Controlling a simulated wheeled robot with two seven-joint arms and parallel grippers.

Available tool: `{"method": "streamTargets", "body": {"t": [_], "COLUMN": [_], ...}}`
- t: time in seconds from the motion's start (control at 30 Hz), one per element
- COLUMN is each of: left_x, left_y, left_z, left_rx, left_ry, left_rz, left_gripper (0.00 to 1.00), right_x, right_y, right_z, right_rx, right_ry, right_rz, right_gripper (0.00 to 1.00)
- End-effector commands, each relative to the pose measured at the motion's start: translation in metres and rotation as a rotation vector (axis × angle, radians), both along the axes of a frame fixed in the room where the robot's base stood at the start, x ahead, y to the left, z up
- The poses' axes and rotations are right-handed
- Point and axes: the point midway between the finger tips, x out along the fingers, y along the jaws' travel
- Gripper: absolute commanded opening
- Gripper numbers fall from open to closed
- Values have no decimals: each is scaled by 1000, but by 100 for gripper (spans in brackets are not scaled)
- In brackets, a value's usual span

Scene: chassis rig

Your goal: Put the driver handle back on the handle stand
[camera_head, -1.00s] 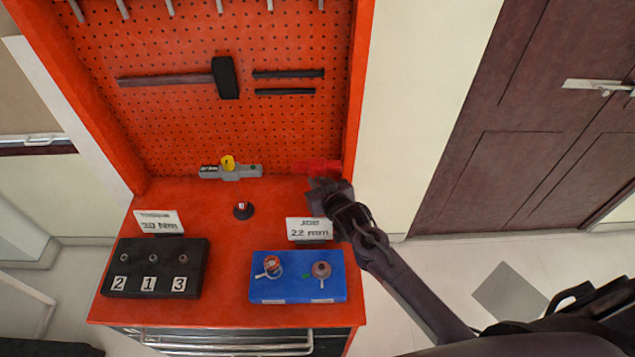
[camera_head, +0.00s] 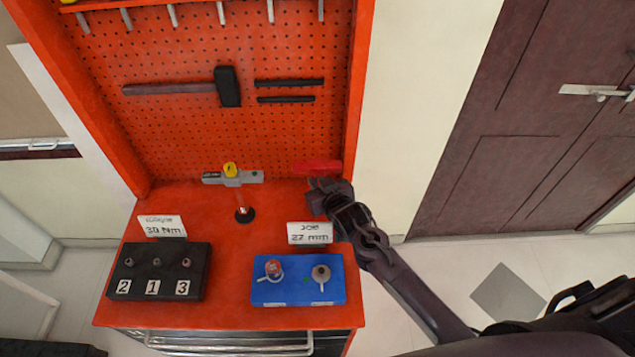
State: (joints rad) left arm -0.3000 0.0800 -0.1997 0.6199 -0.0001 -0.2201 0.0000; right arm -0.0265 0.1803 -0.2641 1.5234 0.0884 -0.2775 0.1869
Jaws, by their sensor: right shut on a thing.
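A red bar-shaped piece (camera_head: 317,166), which looks like the driver handle, lies level at the fingertips of my right gripper (camera_head: 318,184). The gripper is shut on it near the right back edge of the red bench top. The fingers are dark and small, so the exact grip is hard to see. To the left, a short post on a round black base (camera_head: 244,215) looks like the handle stand. A grey bar with a yellow knob (camera_head: 232,176) shows at the top of this post; whether they touch is unclear. My left gripper is not in view.
A black block (camera_head: 133,285) with three numbered sockets stands front left. A blue tray (camera_head: 325,291) with two round parts stands front right. Upright cards (camera_head: 162,227) and (camera_head: 310,233) stand behind them. A pegboard (camera_head: 175,130) with a hammer closes the back.

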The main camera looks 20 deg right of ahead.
Motion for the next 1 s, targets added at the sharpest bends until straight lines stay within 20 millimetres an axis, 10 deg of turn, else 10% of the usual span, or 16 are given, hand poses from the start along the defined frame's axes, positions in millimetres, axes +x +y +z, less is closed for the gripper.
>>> {"method": "streamTargets", "body": {"t": [1.0], "left_x": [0], "left_y": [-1], "left_z": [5], "left_rx": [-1], "left_ry": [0], "left_rz": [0], "left_gripper": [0], "right_x": [0], "right_y": [0], "right_z": [2], "right_rx": [1], "right_ry": [-3], "right_rz": [4], "right_gripper": [0]}}
